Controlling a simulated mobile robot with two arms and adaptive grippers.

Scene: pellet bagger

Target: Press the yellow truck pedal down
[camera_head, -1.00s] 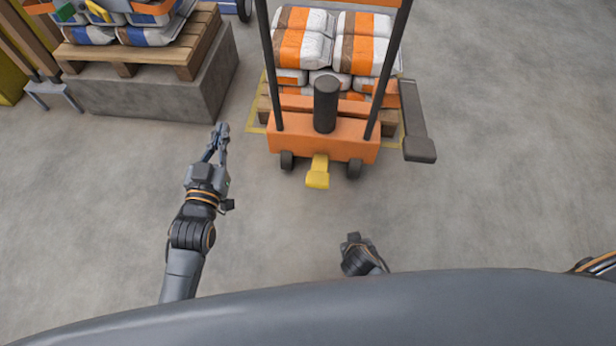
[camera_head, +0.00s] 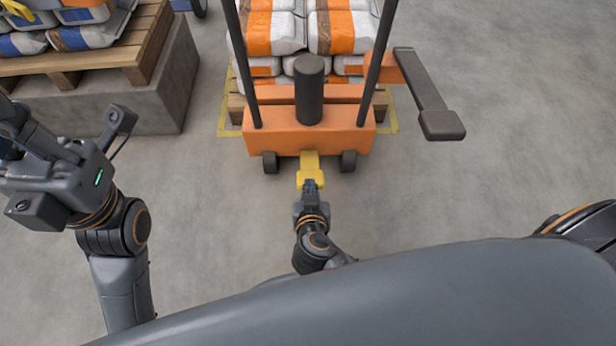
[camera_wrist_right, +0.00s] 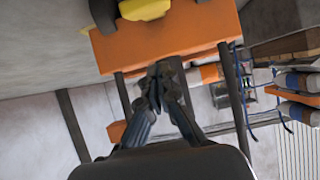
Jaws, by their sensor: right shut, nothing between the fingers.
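The yellow pedal (camera_head: 310,170) sticks out from the near side of the orange pallet truck (camera_head: 275,138), low between its two wheels. My right gripper (camera_head: 309,186) is at the pedal's near end, with the fingertips overlapping it from above; I cannot tell whether they touch. In the right wrist view the fingers (camera_wrist_right: 160,75) are closed together and empty. The pedal (camera_wrist_right: 145,9) shows there at the top edge, partly cut off. My left gripper (camera_head: 18,130) is at the far left, partly out of frame, away from the truck.
Several orange and white bags (camera_head: 342,34) sit on the truck's wooden pallet. A dark handle arm (camera_head: 425,95) juts out at its right. At the left a concrete block (camera_head: 160,105) carries a pallet of bags. The floor right of the truck is clear.

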